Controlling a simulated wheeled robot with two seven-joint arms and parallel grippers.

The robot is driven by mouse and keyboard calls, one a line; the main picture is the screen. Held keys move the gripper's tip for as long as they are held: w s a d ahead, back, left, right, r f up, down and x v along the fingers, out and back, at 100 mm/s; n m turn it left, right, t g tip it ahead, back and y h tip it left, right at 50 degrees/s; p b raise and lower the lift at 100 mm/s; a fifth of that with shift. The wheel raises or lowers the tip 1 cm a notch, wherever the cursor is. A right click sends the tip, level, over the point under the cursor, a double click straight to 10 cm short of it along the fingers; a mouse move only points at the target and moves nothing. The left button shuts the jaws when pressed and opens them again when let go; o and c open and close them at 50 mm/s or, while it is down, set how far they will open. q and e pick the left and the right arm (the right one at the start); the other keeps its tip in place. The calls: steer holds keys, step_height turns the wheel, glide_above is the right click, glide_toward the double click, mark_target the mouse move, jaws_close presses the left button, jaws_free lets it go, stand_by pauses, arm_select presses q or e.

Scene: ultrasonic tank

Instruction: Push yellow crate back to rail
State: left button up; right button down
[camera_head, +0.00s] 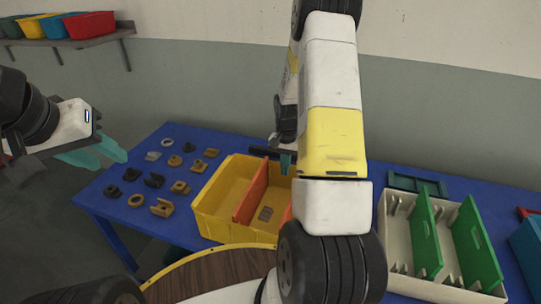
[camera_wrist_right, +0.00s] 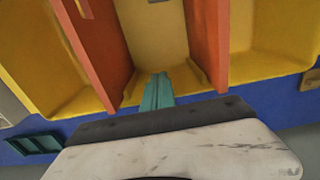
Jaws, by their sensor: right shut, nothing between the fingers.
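The yellow crate (camera_head: 212,221) stands on the blue table, with orange dividers (camera_head: 251,193) inside. It also fills much of the right wrist view (camera_wrist_right: 270,70). My right gripper (camera_head: 286,163) is at the crate's far side, its teal fingers (camera_wrist_right: 157,92) together and empty. They overlap the crate's far end between two dividers; I cannot tell whether they touch it. My right arm hides the crate's right part in the head view. I cannot make out a rail. My left gripper (camera_head: 98,152) is open and empty, left of the table.
Several small brown, black and grey parts (camera_head: 154,181) lie left of the crate. A white rack (camera_head: 396,262) with green panels (camera_head: 425,232) stands to its right, a dark green tray (camera_head: 417,183) behind it. A wall shelf (camera_head: 62,42) holds coloured bins.

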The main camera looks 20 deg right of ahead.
steer(key=w+d, duration=1)
steer(key=w, duration=0.4)
steer(key=shift+d, duration=0.4)
steer(key=shift+w+r, duration=0.1)
steer(key=shift+w, duration=0.05)
